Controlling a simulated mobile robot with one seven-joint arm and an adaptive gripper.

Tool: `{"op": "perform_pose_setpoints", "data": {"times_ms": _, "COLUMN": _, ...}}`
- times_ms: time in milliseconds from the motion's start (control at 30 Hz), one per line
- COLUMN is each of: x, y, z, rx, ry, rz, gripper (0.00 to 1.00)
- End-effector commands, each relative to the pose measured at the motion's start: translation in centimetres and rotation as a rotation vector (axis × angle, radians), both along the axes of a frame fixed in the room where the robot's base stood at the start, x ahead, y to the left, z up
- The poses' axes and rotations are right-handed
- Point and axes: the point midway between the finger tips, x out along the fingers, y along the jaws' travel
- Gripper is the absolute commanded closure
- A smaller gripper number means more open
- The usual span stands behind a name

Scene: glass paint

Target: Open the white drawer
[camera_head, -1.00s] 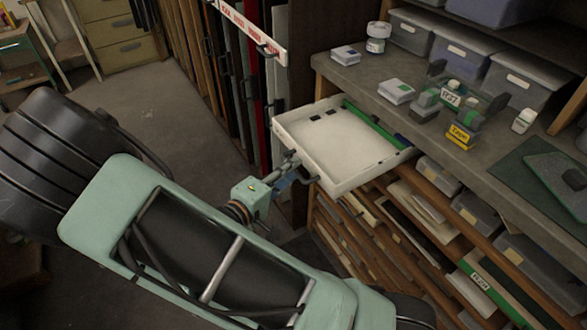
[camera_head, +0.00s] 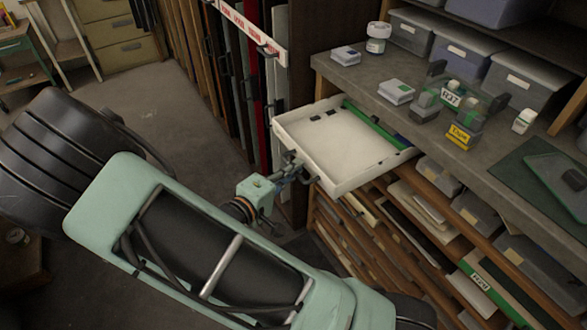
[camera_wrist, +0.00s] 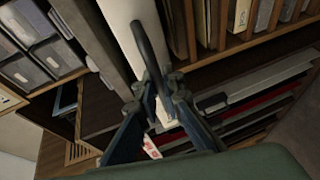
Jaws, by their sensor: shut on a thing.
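The white drawer (camera_head: 335,150) is pulled out from under the grey worktop, and its shallow, mostly bare inside shows. A few small dark pieces and a green strip lie in it. Its dark handle (camera_wrist: 143,45) is a bar on the white front, which shows in the wrist view (camera_wrist: 122,15). My gripper (camera_head: 298,166) is at the drawer's front, on the handle. In the wrist view, the fingers of my gripper (camera_wrist: 158,88) are closed around the near end of the bar. The fingers partly hide the grasp point.
The grey worktop (camera_head: 350,85) above holds small boxes, a jar (camera_head: 377,38) and labelled bins. Slotted racks (camera_head: 400,240) with sheets are below the drawer. Upright panels (camera_head: 245,100) stand behind it to the left. The floor (camera_head: 170,110) at left is open.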

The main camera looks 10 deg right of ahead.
Motion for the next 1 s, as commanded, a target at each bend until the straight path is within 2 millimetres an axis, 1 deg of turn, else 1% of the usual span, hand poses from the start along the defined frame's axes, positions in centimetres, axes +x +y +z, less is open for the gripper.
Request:
{"op": "perform_pose_setpoints", "data": {"times_ms": 67, "x": 0.0, "y": 0.1, "z": 0.0, "rx": 0.0, "ry": 0.0, "rz": 0.0, "gripper": 1.0}}
{"op": "perform_pose_setpoints", "data": {"times_ms": 167, "x": -0.2, "y": 1.0, "z": -0.1, "rx": 0.004, "ry": -0.002, "rz": 0.003, "gripper": 1.0}}
{"op": "perform_pose_setpoints", "data": {"times_ms": 300, "x": -1.0, "y": 3.7, "z": -0.2, "rx": 0.005, "ry": -0.002, "rz": 0.005, "gripper": 1.0}}
{"op": "perform_pose_setpoints", "data": {"times_ms": 433, "x": -1.7, "y": 5.6, "z": -0.2, "rx": 0.004, "ry": -0.002, "rz": 0.005, "gripper": 1.0}}
{"op": "perform_pose_setpoints", "data": {"times_ms": 533, "x": -1.9, "y": 6.0, "z": 0.0, "rx": 0.001, "ry": 0.0, "rz": 0.002, "gripper": 1.0}}
{"op": "perform_pose_setpoints", "data": {"times_ms": 767, "x": -2.0, "y": 6.0, "z": 0.0, "rx": 0.0, "ry": 0.0, "rz": 0.0, "gripper": 1.0}}
{"op": "perform_pose_setpoints", "data": {"times_ms": 800, "x": -1.9, "y": 6.0, "z": 0.0, "rx": 0.0, "ry": 0.0, "rz": 0.0, "gripper": 0.92}}
{"op": "perform_pose_setpoints", "data": {"times_ms": 900, "x": -1.9, "y": 5.9, "z": 0.0, "rx": 0.0, "ry": 0.0, "rz": 0.0, "gripper": 0.81}}
{"op": "perform_pose_setpoints", "data": {"times_ms": 967, "x": -1.9, "y": 5.9, "z": 0.0, "rx": 0.0, "ry": 0.0, "rz": 0.0, "gripper": 0.74}}
{"op": "perform_pose_setpoints", "data": {"times_ms": 1000, "x": -1.9, "y": 5.9, "z": 0.0, "rx": 0.0, "ry": 0.0, "rz": 0.0, "gripper": 0.74}}
